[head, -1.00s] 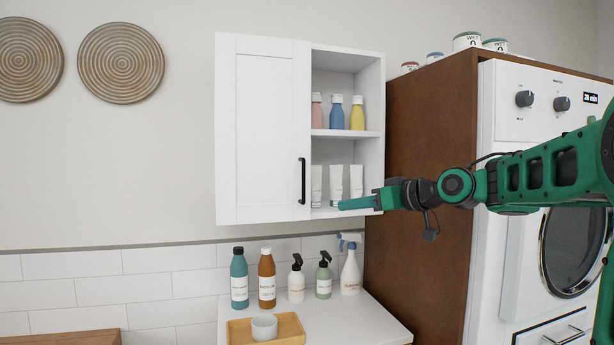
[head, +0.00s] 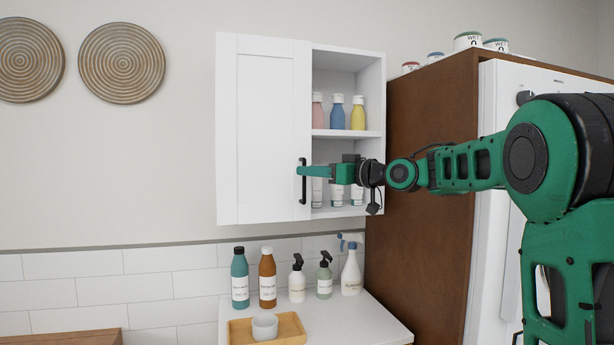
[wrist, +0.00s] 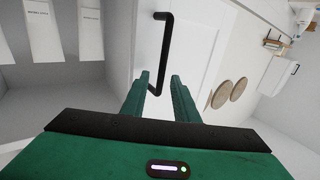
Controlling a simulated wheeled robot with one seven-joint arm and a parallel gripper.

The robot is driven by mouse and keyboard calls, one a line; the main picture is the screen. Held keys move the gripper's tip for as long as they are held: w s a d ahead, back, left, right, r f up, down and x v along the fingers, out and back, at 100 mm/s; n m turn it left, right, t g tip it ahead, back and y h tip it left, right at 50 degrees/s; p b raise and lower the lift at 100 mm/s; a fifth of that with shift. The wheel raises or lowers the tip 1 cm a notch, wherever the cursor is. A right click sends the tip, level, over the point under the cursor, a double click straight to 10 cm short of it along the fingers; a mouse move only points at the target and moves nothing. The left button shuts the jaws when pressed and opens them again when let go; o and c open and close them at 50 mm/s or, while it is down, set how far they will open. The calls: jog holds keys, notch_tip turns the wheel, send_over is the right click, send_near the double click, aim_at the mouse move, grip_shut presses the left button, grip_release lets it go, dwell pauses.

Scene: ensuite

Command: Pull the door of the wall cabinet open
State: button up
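The white wall cabinet (head: 347,60) hangs on the wall, with open shelves on its right side. Its panelled door (head: 262,130) covers the left side and looks shut. The black vertical bar handle (head: 303,190) is on the door's right edge; it also shows in the wrist view (wrist: 166,45). My green gripper (head: 302,171) is level with the handle in the head view.
Bottles (head: 358,114) and white tubes (head: 317,190) stand on the open shelves, close to my gripper. Several bottles and a wooden tray (head: 285,336) are on the counter below. A tall brown cabinet (head: 425,190) stands to the right.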

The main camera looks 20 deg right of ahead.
jog(key=shift+w+a, duration=0.3)
jog(key=shift+w, duration=0.15)
grip_shut()
